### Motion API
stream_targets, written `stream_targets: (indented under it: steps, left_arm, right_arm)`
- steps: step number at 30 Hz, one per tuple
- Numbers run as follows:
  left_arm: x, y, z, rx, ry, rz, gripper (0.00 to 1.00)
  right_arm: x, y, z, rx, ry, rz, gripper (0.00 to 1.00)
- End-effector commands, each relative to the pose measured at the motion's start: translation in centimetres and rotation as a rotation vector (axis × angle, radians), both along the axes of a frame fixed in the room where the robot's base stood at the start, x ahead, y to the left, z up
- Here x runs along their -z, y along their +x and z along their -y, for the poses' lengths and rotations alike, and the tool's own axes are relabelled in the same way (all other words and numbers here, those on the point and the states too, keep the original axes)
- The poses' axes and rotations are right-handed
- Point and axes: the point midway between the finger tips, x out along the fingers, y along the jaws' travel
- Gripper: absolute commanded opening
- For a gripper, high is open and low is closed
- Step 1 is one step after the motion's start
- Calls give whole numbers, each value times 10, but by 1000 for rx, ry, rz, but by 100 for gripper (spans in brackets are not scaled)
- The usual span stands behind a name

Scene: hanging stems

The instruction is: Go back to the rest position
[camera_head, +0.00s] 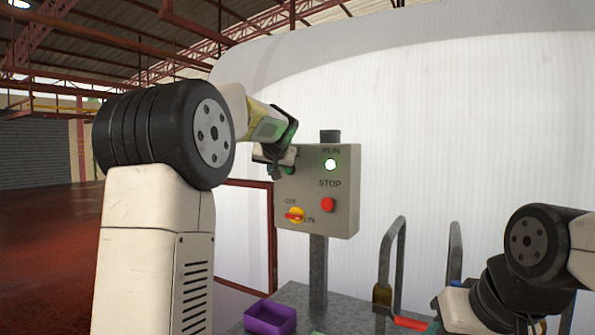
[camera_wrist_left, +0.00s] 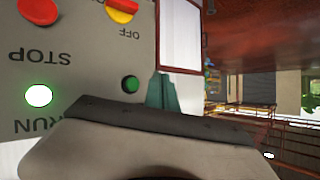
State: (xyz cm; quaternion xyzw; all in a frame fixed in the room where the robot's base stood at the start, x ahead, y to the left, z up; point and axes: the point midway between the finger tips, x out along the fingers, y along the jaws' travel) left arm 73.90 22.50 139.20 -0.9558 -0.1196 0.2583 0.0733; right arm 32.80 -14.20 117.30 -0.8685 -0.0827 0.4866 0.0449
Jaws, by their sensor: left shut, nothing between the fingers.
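My left gripper (camera_head: 277,157) is at the upper left corner of the grey control box in the head view, small and partly hidden by its own wrist. In the left wrist view its greenish fingers (camera_wrist_left: 161,91) are together and empty, beside a dark green button (camera_wrist_left: 130,84). I cannot tell whether they touch the box. My right arm shows at the lower right of the head view; I cannot make out its gripper.
The grey control box (camera_head: 345,190) stands on a post. Its RUN lamp (camera_head: 330,164) is lit; below are a red STOP button (camera_head: 328,204) and a yellow-red switch (camera_head: 295,215). A purple tray (camera_head: 270,318) and upright metal handles (camera_head: 390,262) stand below.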

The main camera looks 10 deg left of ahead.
Motion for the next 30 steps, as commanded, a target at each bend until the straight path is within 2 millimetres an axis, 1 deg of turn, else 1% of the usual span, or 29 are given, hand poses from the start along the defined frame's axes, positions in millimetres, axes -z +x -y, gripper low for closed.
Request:
stream_targets:
  steps: [4,6,8,10,11,12,14,15,16,17,18,20,21,23,24,27,30]
  left_arm:
    - [0,0,0,-1,-1,-1,0]
    - [3,-6,-3,0,-10,-9,0]
    - [8,-19,-6,3,-33,-28,0]
    - [20,-44,-10,13,-74,-66,0]
    - [27,-59,-11,19,-97,-87,0]
    - [38,-81,-11,32,-128,-119,0]
    - [55,-119,-7,56,-177,-168,0]
    - [68,-146,-2,76,-206,-202,0]
    - [78,-167,2,90,-227,-227,0]
    - [87,-187,7,107,-247,-250,0]
    - [100,-214,14,128,-270,-282,0]
    - [120,-254,26,159,-300,-323,0]
    - [133,-279,35,179,-316,-351,0]
    - [153,-313,46,206,-335,-386,0]
    - [165,-334,53,221,-347,-407,0]
    - [192,-374,69,251,-365,-450,0]
    - [209,-398,77,268,-374,-477,0]
  right_arm:
    - [0,0,0,0,0,0,42]
    - [0,0,0,0,0,0,42]
    - [0,0,0,0,0,0,42]
    - [0,0,0,0,0,0,42]
    - [0,0,0,0,0,0,42]
    - [0,0,0,0,0,0,42]
    - [0,0,0,0,0,0,42]
    - [0,0,0,0,0,0,42]
    - [0,0,0,0,0,0,42]
    - [0,0,0,0,0,0,42]
    - [0,0,0,0,0,0,42]
    - [0,0,0,0,0,0,42]
    - [0,0,0,0,0,0,42]
    - [0,0,0,0,0,0,42]
    - [0,0,0,0,0,0,42]
    - [0,0,0,0,0,0,42]
    - [0,0,0,0,0,0,42]
